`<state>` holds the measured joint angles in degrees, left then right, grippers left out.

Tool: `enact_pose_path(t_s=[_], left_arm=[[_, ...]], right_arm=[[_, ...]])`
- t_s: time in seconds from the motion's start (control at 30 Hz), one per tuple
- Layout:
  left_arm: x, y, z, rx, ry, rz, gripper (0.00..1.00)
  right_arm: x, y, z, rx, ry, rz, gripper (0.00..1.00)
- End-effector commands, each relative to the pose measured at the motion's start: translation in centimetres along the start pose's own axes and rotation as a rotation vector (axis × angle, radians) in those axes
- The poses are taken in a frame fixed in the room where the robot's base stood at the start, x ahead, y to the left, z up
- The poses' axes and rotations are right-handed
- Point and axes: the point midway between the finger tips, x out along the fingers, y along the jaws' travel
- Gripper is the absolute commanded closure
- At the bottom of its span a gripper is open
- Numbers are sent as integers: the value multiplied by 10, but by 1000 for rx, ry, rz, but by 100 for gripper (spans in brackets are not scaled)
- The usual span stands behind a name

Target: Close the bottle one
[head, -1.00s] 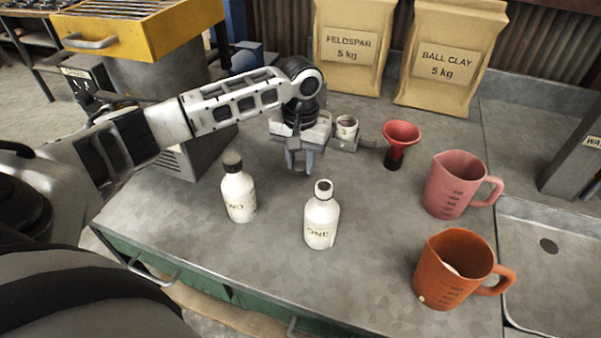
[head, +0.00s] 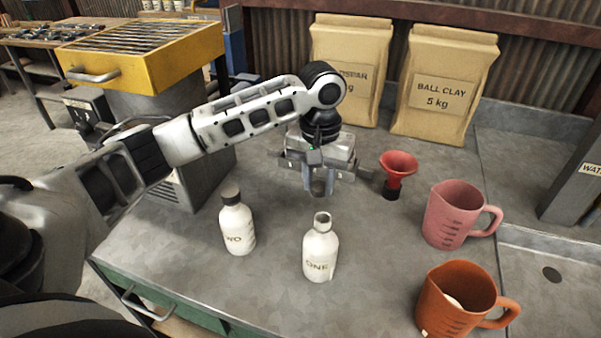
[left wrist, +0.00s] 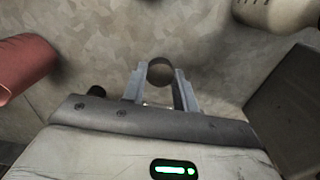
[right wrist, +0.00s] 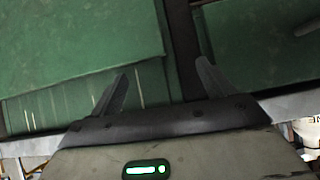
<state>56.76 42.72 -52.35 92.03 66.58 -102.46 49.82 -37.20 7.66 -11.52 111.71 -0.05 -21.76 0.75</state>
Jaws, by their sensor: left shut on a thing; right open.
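Bottle ONE (head: 320,256) is a white bottle standing upright on the grey bench, its neck open with no cap. My left gripper (head: 319,184) is shut on a small dark round cap (head: 318,188), held just above and behind bottle ONE's mouth, apart from it in the picture. The left wrist view shows the cap (left wrist: 160,71) between the two fingers. A pale bottle (left wrist: 275,12) at that view's upper right is cut off, and I cannot tell which it is. My right gripper (right wrist: 163,90) is open and empty, facing green cabinet fronts below the bench.
Bottle TWO (head: 238,226), black-capped, stands left of bottle ONE. A red funnel (head: 397,165), a pink jug (head: 452,215) and an orange jug (head: 455,300) stand to the right. Two clay bags (head: 440,85) stand behind. Bare bench lies around the bottles.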

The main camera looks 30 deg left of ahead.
Motion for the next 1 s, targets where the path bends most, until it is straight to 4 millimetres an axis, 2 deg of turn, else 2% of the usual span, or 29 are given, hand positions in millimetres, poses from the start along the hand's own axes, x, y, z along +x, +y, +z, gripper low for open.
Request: enact_pose_path(t_s=[0.03,0.2,0.3,0.4,0.53,0.77,0.8,0.93,0.97,1.0], left_arm=[[-4,26,9,33,6,10,92],[-13,100,53,114,6,18,92],[-15,131,83,156,2,8,92],[-17,149,106,183,0,-5,92],[-16,157,121,196,-4,-16,92],[-16,158,122,196,-5,-17,92],[-16,158,122,196,-5,-17,92],[-16,158,122,196,-5,-17,92],[-16,158,122,196,-5,-17,92],[-16,158,122,196,-5,-17,92]], right_arm=[[0,0,0,0,0,0,20],[0,0,0,0,0,0,20],[0,0,0,0,1,0,20],[0,0,0,0,1,0,20],[0,0,0,0,1,0,20],[0,0,0,0,0,1,20],[0,1,0,0,0,1,22],[0,1,0,0,0,2,59],[0,1,0,0,0,2,64],[0,1,0,0,1,2,64]])
